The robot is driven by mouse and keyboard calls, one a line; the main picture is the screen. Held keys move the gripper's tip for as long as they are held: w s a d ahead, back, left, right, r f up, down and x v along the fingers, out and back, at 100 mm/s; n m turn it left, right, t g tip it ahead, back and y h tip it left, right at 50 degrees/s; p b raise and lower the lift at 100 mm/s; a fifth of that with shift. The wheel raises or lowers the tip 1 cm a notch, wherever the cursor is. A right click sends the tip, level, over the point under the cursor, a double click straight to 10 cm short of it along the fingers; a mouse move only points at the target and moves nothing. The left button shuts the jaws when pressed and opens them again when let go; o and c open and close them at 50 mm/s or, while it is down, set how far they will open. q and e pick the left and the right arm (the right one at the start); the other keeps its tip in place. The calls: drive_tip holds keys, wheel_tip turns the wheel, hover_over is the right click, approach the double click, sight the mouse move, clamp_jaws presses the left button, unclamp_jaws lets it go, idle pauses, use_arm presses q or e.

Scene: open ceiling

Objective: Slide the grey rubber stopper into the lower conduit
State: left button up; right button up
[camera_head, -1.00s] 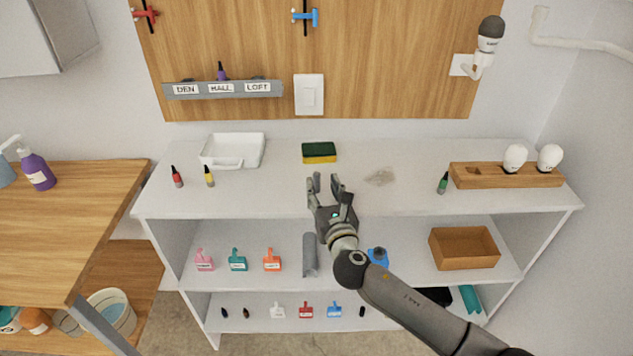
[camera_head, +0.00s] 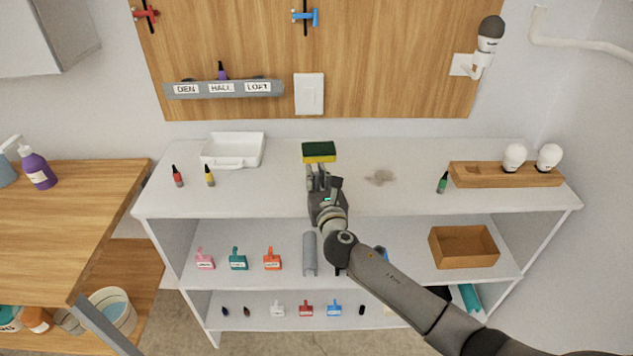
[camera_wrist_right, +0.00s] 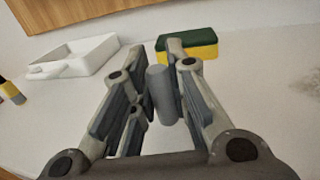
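The grey rubber stopper (camera_wrist_right: 160,95) is a plain grey cylinder between the fingers of my right gripper in the right wrist view. The fingers lie close along both sides of it, and my right gripper (camera_head: 319,178) appears shut on it. In the head view this gripper is over the white top shelf, just in front of the sponge; the stopper is hard to tell from the fingers there. A long grey tube-like piece (camera_head: 309,253) lies on the middle shelf; I cannot tell whether it is the lower conduit. My left gripper is not in view.
A yellow-green sponge (camera_head: 319,152) and white tray (camera_head: 233,149) stand behind the gripper. Small bottles and a wooden bulb holder (camera_head: 480,177) share the top shelf. A brown box (camera_head: 464,247) is on the middle shelf.

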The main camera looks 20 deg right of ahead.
sight(316, 173)
idle(0.3)
drive_tip(key=shift+r, duration=0.55)
wheel_tip(316, 173, up, 2)
drive_tip(key=shift+r+p, duration=0.15)
drive_tip(key=shift+p, duration=0.15)
drive_tip(key=s+r, duration=1)
drive_tip(key=s, duration=0.4)
drive_tip(key=shift+n+y, duration=0.4)
drive_tip(key=shift+y, duration=0.2)
drive_tip(key=s+f, duration=0.3)
drive_tip(key=s, duration=0.2)
drive_tip(key=s+f, duration=0.3)
drive_tip(key=s, duration=0.3)
drive_tip(key=s+a+f, duration=0.1)
drive_tip(key=s+f, duration=0.2)
drive_tip(key=s, duration=0.3)
drive_tip(key=shift+s+f, duration=0.15)
drive_tip(key=shift+f, duration=0.15)
